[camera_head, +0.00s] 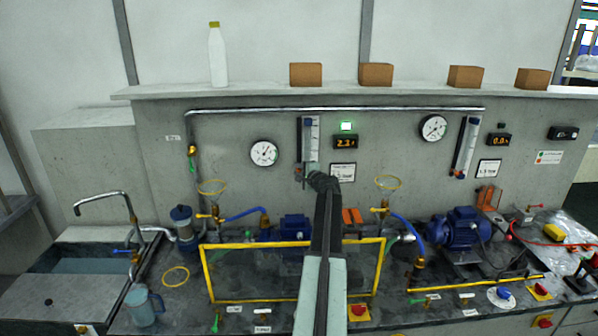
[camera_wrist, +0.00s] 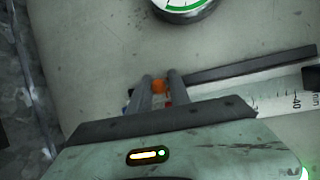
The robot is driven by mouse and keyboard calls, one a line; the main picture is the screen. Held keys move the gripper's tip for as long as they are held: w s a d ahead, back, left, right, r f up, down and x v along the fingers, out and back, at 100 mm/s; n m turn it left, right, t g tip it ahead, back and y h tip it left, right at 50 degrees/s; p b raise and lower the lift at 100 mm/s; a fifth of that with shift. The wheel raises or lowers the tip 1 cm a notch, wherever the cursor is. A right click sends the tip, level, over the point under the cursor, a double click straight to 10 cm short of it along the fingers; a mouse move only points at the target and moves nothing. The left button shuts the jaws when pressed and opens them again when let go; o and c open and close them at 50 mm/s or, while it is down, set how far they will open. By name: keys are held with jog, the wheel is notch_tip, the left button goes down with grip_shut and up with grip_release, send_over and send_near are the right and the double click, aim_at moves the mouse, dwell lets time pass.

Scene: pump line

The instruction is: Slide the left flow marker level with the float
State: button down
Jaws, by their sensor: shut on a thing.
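The left flow meter (camera_head: 311,132) is a pale upright tube with a scale and dark edges on the grey wall panel. My gripper (camera_head: 309,172) is at its lower end and hides that part in the head view. In the wrist view my gripper (camera_wrist: 161,87) is shut on a small orange piece, the left flow marker (camera_wrist: 158,86), beside the meter. The meter's scale (camera_wrist: 285,93) runs off to the right there, with a 40 mark. I cannot clearly make out the float.
A lit display (camera_head: 346,142) under a green lamp and a round gauge (camera_head: 264,153) flank the left meter. The right flow meter (camera_head: 466,147) hangs farther right. A yellow frame (camera_head: 208,275), pumps and hoses crowd the bench below my arm.

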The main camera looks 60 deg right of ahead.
jog(key=shift+r+p, duration=0.4)
jog(key=shift+f, duration=0.15)
jog(key=c, duration=1.3)
grip_release()
jog(key=p+v, duration=0.1)
jog(key=v, duration=0.7)
